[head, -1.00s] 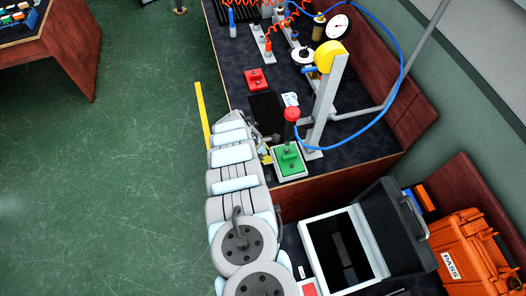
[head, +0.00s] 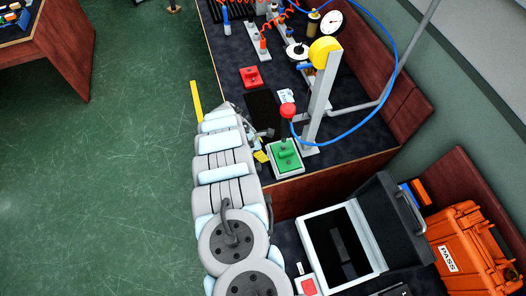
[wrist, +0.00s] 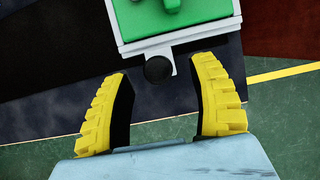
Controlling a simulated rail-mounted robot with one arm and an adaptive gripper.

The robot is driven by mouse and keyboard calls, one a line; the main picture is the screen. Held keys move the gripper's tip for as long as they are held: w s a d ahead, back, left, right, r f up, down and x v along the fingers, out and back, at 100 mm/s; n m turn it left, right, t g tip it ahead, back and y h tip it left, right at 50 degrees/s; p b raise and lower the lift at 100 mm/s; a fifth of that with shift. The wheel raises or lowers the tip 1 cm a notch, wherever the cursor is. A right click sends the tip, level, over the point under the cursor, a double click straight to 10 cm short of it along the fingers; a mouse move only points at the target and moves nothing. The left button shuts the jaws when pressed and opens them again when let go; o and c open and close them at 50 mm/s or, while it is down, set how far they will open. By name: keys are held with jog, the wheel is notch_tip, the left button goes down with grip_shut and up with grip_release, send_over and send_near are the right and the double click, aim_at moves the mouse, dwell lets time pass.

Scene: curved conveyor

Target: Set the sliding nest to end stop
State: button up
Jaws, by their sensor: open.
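The sliding nest, a green block on a pale grey plate, is at the near end of the dark bench top in the head view (head: 286,152). It also shows at the top of the wrist view (wrist: 170,14). A round black knob (wrist: 158,69) sticks out from its plate on a small grey tab. My gripper (wrist: 161,73) has two ribbed yellow fingers, spread apart, with the knob between their tips and a gap on each side. In the head view my gripper (head: 262,151) is just left of the nest, partly hidden by my arm. I cannot make out the end stop.
A grey post (head: 320,102) with a yellow wheel and a red-ball lever (head: 288,110) stand close by the nest. A red block (head: 251,77) lies farther back. A blue hose loops at right. An open case (head: 338,247) and an orange case (head: 465,245) are nearer.

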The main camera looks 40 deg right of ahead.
jog(key=v, duration=0.9)
jog(key=shift+r, duration=0.15)
jog(key=shift+a, duration=0.1)
dwell(0.5)
jog(key=shift+w, duration=0.1)
